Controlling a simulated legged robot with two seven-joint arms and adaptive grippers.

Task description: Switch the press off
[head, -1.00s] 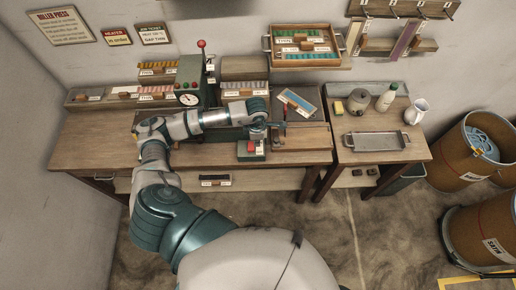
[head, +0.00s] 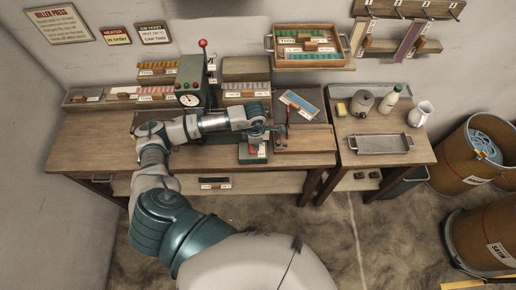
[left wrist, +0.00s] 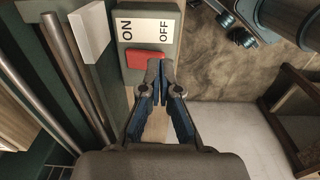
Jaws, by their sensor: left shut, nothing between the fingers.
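The press (head: 190,88) is a green machine with a round gauge and a red-knobbed lever, at the back of the wooden bench. Its switch box (head: 252,153) is at the bench's front edge. In the left wrist view the switch box has a white plate (left wrist: 146,29) marked ON and OFF, and a red rocker (left wrist: 143,59) below it. My left gripper (left wrist: 159,68) is shut and empty, its fingertips at the rocker's right end. I cannot tell whether they touch it. In the head view my left gripper (head: 262,132) is over the switch box. My right gripper is not in view.
Metal rollers (left wrist: 77,75) lie left of the switch box in the wrist view. A side table holds a metal tray (head: 380,144), a jar (head: 361,103), a bottle (head: 388,100) and a white jug (head: 420,113). Brown drums stand at right. The floor before the bench is clear.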

